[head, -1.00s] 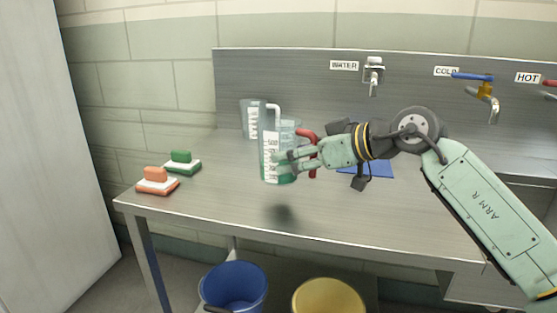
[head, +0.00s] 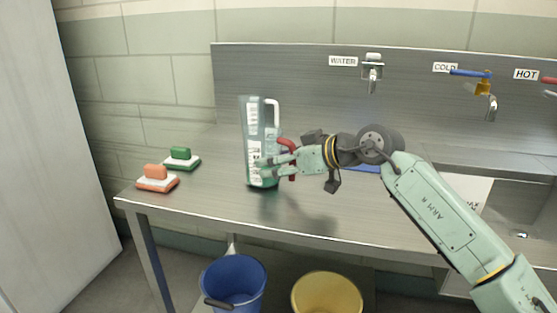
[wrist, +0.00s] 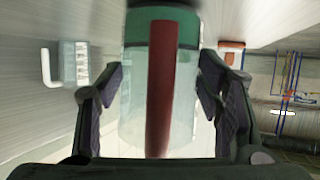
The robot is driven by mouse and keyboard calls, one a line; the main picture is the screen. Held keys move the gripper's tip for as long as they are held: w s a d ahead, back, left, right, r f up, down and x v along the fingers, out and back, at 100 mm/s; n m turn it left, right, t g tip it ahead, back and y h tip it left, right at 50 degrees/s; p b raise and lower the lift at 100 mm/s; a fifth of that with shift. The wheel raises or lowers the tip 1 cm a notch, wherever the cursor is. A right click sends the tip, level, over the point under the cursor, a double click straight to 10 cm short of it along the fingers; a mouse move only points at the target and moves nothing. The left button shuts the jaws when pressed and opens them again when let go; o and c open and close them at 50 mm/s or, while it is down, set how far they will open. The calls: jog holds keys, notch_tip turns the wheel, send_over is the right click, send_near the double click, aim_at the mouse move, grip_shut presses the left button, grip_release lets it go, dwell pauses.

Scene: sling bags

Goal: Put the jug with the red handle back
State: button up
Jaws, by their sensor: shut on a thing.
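The clear jug with the red handle (head: 288,146) is held upright near the table's left half. In the wrist view its red handle (wrist: 162,95) runs down the middle, between my fingers. My gripper (head: 268,163) is shut on this jug from the right, with fingers on either side of it. The jug's base is at or just above the table; I cannot tell if it touches. A second clear jug with a white handle (head: 276,112) stands behind it, partly hidden in the head view. It also shows apart, to the left, in the wrist view (wrist: 70,64).
An orange brush (head: 157,178) and a green brush (head: 182,158) lie to the left on the metal table (head: 215,200). Taps line the back panel at right. A blue bucket (head: 235,280) and a yellow bucket (head: 327,295) stand below.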

jog(key=o, duration=1.6)
jog(key=shift+f, duration=0.1)
jog(key=shift+o, duration=0.2)
jog(key=shift+r, duration=0.25)
jog(key=b+v, duration=0.1)
jog(key=v, duration=1.1)
